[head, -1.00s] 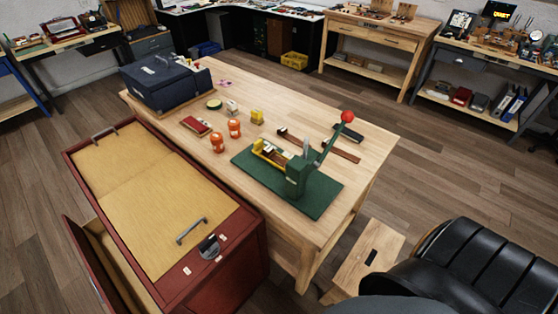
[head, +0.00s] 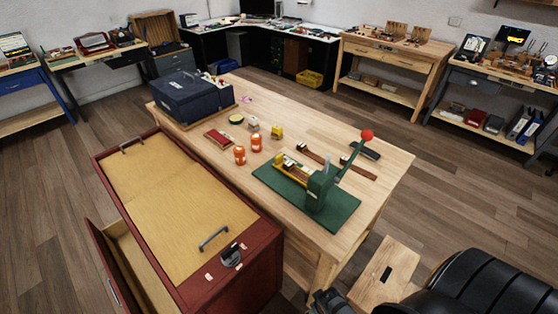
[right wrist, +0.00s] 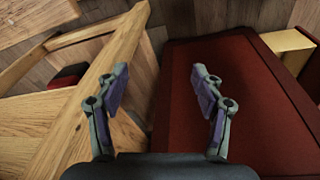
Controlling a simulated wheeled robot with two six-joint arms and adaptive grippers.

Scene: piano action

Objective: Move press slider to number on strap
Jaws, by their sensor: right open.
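A green press (head: 318,186) stands on a green base plate (head: 345,207) at the near right end of the wooden workbench. Its lever rises to the right and ends in a red knob (head: 367,136). A yellow part (head: 283,160) with brown and white pieces lies at the press's left; I cannot make out which part slides or any number. Brown strap-like strips (head: 358,170) lie behind the press. My right gripper (right wrist: 162,88) is open and empty in the right wrist view, beside the red cabinet and the bench's wooden frame, well away from the press. My left gripper is not in view.
A red cabinet (head: 170,200) with an open drawer stands along the bench's near side. Orange jars (head: 239,155), a yellow block (head: 277,132) and a blue case (head: 193,95) sit on the bench. A wooden stool (head: 392,262) and a black padded seat (head: 500,275) are at lower right.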

